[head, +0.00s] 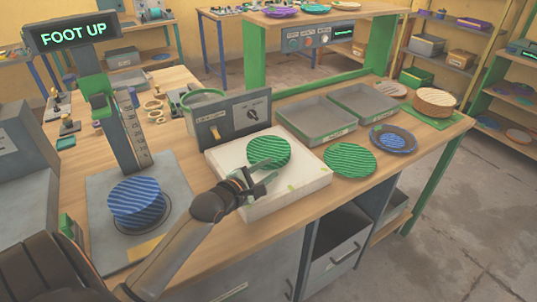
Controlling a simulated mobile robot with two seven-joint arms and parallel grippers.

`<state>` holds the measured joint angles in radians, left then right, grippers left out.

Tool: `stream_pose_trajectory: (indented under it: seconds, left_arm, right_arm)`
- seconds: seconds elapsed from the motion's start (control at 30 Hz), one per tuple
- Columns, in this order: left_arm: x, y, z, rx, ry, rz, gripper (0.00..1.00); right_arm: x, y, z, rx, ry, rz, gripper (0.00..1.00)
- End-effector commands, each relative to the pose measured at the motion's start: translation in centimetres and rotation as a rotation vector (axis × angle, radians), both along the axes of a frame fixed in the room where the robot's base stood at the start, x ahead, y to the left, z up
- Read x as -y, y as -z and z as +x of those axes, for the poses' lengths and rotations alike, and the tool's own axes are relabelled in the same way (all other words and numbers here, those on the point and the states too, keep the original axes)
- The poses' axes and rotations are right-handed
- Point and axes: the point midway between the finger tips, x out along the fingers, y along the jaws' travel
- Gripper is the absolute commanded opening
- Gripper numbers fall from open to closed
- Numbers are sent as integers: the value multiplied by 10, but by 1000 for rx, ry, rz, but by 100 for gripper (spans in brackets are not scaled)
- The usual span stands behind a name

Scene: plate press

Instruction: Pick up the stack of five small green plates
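A green striped plate or stack (268,150) is over the white slab (308,183) at the middle of the bench. A second green striped stack (350,159) lies on the wooden bench just right of the slab. I cannot count the plates in either. My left gripper (264,173) is over the slab, with its fingers at the near edge of the first green plates. I cannot tell whether the fingers are closed on that edge or only beside it. My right gripper is not in view.
Blue striped plates (137,200) sit on the press at left, under a "FOOT UP" display (73,35). A control box (234,119) stands behind the slab. Grey trays (314,121), a blue plate (393,138) and a brown stack (434,102) are farther right. Bare bench lies along the front edge.

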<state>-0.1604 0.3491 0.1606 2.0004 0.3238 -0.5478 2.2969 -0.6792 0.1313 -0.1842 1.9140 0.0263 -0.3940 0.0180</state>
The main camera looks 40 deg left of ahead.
Motion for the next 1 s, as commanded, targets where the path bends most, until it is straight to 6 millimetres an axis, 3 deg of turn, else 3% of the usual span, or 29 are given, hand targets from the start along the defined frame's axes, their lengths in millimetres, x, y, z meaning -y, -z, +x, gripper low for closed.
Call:
stream_pose_trajectory:
  seconds: [0.3,0.6,0.93,1.0]
  left_arm:
    - [1,10,41,1,0,1,36]
    - [1,11,45,0,0,1,36]
    - [1,12,45,-1,-1,0,0]
    - [1,12,45,-1,0,0,0]
  right_arm:
    - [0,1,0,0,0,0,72]
    - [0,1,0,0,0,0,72]
    - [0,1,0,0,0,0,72]
    - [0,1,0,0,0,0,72]
